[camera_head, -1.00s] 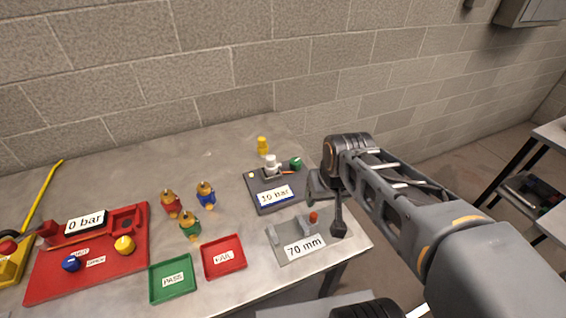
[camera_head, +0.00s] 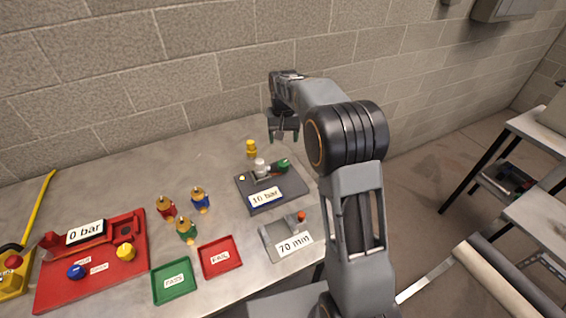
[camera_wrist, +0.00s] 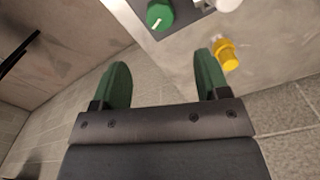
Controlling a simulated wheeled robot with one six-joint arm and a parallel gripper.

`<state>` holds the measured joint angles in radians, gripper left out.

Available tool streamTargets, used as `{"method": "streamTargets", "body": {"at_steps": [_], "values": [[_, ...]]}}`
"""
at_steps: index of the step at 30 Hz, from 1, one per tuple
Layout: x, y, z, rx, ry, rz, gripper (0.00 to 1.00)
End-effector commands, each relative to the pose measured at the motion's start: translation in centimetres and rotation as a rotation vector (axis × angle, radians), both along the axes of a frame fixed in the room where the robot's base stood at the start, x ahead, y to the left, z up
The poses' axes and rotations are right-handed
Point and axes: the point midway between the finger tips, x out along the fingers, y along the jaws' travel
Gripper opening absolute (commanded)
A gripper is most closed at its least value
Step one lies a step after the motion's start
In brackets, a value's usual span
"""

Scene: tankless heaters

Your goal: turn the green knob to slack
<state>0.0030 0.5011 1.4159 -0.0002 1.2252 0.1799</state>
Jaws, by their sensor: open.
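The green knob (camera_head: 283,164) sits at the back right of a dark grey device (camera_head: 290,187) labelled "10 bar". In the wrist view the green knob (camera_wrist: 159,15) shows a white pointer line and lies at the top edge, beyond the fingertips. No "slack" marking can be read there. My gripper (camera_head: 284,137) is above and behind the device, apart from the knob. In the wrist view my gripper (camera_wrist: 163,75) has two green fingers spread wide with nothing between them.
A white fitting (camera_head: 261,166) stands beside the knob, and a yellow piece (camera_head: 251,148) stands behind the device. A grey "70 mm" gauge (camera_head: 270,240) lies in front. Several coloured fittings, green (camera_head: 174,281) and red (camera_head: 220,257) trays, and a red "0 bar" rig (camera_head: 90,270) are left.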

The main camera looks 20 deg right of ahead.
Motion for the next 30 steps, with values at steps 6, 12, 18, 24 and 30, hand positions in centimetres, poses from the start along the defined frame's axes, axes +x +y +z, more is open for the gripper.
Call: {"method": "streamTargets", "body": {"at_steps": [6, 12, 18, 24, 30], "values": [[-0.1, 0.0, -4.1, 0.000, 0.005, -0.001, 0.69], [-0.1, 0.0, -7.8, 0.000, 0.005, -0.001, 0.69], [-0.1, 0.0, -10.6, 0.000, 0.002, -0.001, 0.69], [-0.1, 0.0, -12.0, 0.000, 0.000, -0.001, 0.69], [-0.1, -0.1, -12.4, 0.000, 0.000, -0.001, 0.69]]}}
